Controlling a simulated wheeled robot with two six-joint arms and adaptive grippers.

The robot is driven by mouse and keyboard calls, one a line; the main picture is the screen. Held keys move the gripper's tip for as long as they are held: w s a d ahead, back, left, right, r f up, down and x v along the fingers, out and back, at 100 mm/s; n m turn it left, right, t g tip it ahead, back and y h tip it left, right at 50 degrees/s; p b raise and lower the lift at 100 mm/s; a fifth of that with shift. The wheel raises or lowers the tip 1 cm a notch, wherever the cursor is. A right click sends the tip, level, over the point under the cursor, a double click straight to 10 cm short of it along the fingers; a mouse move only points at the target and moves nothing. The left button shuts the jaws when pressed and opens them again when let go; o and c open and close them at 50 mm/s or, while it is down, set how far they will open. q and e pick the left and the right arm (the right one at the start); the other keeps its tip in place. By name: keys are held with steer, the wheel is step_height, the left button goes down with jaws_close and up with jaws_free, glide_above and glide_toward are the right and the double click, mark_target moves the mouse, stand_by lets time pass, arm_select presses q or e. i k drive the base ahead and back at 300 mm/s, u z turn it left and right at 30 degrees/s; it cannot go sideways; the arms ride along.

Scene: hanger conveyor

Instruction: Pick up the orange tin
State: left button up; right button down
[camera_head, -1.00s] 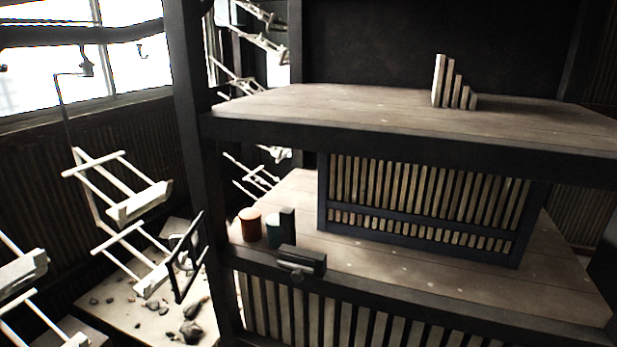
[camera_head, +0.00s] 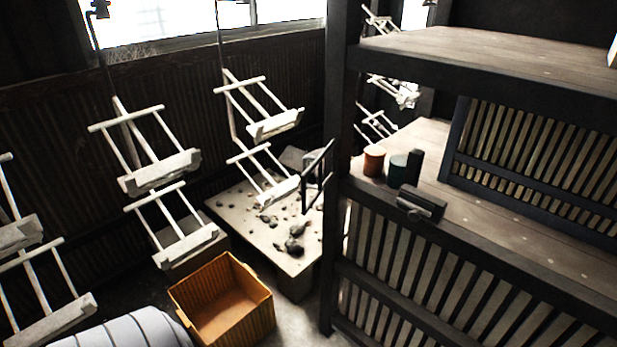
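The orange tin (camera_head: 374,161) stands upright on the lower shelf (camera_head: 500,245), at its left end near the dark corner post. A dark teal tin (camera_head: 398,170) stands just to its right, with a small gap or touching; I cannot tell which. Neither of my grippers shows in the head view.
A slatted panel (camera_head: 540,165) stands further right. Pale hanging racks (camera_head: 160,170) fill the left. An orange-yellow crate (camera_head: 262,303) and a stone-strewn low table (camera_head: 285,262) stand below.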

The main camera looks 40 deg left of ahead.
mark_target(374, 157)
steer(key=k, duration=1.05)
steer(key=u, duration=0.95)
steer(key=i, duration=1.3)
steer(key=u, duration=0.1)
